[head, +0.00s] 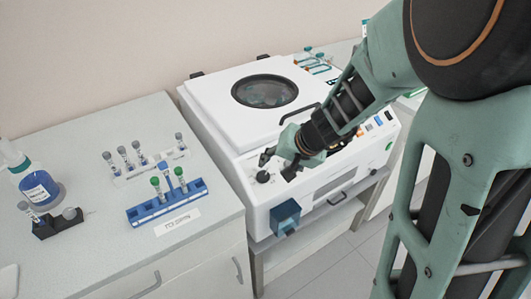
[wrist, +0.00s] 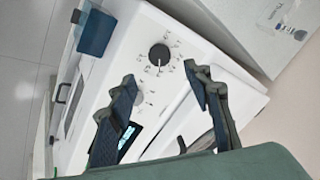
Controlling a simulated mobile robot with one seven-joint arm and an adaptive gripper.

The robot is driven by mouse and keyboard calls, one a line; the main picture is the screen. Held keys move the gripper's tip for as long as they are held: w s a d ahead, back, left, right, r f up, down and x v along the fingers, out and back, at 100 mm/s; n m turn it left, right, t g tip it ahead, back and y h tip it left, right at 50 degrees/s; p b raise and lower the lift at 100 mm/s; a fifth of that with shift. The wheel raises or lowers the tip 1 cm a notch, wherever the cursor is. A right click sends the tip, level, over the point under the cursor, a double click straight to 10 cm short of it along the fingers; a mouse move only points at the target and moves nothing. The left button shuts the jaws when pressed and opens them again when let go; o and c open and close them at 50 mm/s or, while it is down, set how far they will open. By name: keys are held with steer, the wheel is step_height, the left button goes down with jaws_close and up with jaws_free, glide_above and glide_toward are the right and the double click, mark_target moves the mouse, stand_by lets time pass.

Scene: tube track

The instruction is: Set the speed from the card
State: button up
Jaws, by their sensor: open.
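A white centrifuge (head: 225,92) with a round window in its closed lid stands at the centre of the head view. A round black knob (head: 263,176) sits on its sloped front panel. In the wrist view the knob (wrist: 159,54) is ringed by small dial marks too blurred to read. My gripper (head: 279,164) is open and empty, close to the panel. In the wrist view my open fingertips (wrist: 159,75) lie on either side below the knob, apart from it. A lit display (wrist: 128,138) is partly hidden by a finger. I cannot make out a speed card.
A blue box (head: 285,214) juts from the centrifuge's front, left of centre. Floor shows between the cabinets.

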mark_target(265, 175)
steer(key=b+x, duration=0.2)
steer(key=x, duration=0.7)
steer(key=c, duration=1.1)
steer(key=shift+c, duration=0.2)
